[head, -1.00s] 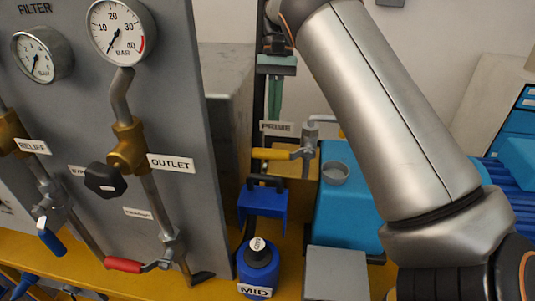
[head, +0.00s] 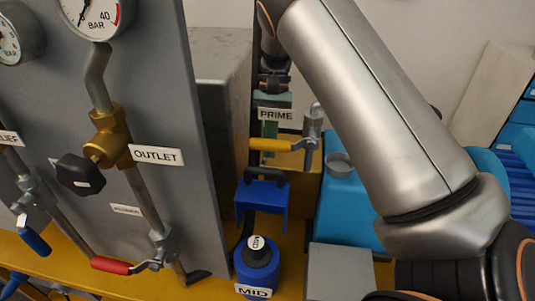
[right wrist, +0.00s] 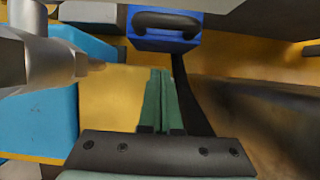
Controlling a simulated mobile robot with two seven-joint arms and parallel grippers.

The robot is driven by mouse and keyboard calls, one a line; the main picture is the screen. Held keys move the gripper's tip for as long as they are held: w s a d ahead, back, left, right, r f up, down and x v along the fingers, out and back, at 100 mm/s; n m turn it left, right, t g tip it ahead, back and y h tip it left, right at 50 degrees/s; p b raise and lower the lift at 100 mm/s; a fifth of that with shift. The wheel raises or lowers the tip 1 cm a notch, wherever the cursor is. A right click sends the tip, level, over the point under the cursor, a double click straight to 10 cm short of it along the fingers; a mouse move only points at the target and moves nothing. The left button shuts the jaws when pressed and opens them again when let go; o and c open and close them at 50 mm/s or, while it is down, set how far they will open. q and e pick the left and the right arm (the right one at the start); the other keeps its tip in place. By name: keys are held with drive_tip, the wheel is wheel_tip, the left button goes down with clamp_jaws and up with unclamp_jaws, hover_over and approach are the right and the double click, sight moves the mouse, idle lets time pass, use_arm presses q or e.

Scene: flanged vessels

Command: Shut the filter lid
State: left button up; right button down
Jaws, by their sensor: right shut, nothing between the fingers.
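A blue lid-like part with a black bar handle (head: 262,197) is at the middle of the head view. It also shows at the top of the right wrist view (right wrist: 163,42). I cannot tell for certain that it is the filter lid, or how far open it is. Below it stands a blue vessel labelled MID (head: 257,268), with a round tag on top. My left gripper is not in view.
A yellow-handled valve (head: 290,143) and the PRIME sign (head: 276,114) are close to my right gripper. A grey panel (head: 150,80) with gauges and pipes fills the left. A grey box (head: 339,272) and a blue tank (head: 345,210) stand at right.

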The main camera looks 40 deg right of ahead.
drive_tip(key=shift+s+a+r, duration=0.15)
drive_tip(key=shift+s+a, duration=0.45)
drive_tip(key=shift+a, duration=0.2)
drive_tip(key=shift+s+a+r, duration=0.15)
drive_tip(key=shift+s+a, duration=0.45)
drive_tip(key=shift+a, duration=0.15)
